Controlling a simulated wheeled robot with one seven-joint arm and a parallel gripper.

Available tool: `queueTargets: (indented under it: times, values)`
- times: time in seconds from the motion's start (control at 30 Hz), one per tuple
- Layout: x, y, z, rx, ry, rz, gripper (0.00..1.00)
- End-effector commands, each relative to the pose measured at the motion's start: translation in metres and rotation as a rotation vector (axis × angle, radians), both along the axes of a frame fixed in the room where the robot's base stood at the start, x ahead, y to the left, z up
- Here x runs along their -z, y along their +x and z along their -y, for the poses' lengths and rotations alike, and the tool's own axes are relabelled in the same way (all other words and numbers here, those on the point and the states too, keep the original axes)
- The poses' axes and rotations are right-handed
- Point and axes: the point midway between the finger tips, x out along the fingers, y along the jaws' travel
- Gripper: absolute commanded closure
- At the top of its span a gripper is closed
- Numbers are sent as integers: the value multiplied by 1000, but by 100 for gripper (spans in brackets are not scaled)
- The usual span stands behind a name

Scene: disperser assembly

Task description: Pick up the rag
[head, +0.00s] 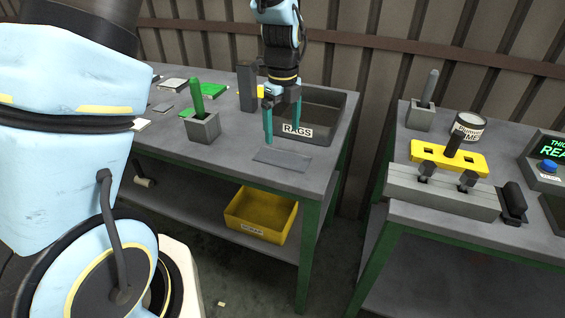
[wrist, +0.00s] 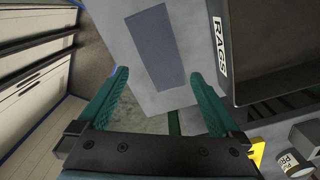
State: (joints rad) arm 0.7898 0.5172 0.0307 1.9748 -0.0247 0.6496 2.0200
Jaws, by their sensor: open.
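My gripper (head: 283,128) is open, with nothing between its teal fingers; they also show in the wrist view (wrist: 160,77). It points down above the workbench, in front of the dark bin (head: 330,108) labelled RAGS. A thin, flat grey-blue rectangle (head: 282,159) lies on the bench top near its front edge, just in front of the bin. I cannot tell whether it is the rag or a mat. In the wrist view the rectangle (wrist: 158,44) lies ahead of the fingertips, apart from them. I make out no cloth in the visible part of the bin.
A grey block holding a green-handled tool (head: 203,125) stands left of the rectangle. Green and grey boards lie behind. A yellow bin (head: 262,214) sits on the lower shelf. A second bench to the right carries a yellow plate (head: 448,158) on a fixture and a can (head: 468,127).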

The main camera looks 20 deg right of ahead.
Motion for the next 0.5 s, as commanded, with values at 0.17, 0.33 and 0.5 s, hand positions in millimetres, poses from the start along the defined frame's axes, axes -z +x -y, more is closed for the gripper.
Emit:
queueTargets:
  times: [0.17,0.33,0.5]
  values:
    - [32,0,-1,-1,2,-1,0]
    - [55,0,0,-2,1,0,0]
    - [71,0,-1,-3,1,-1,0]
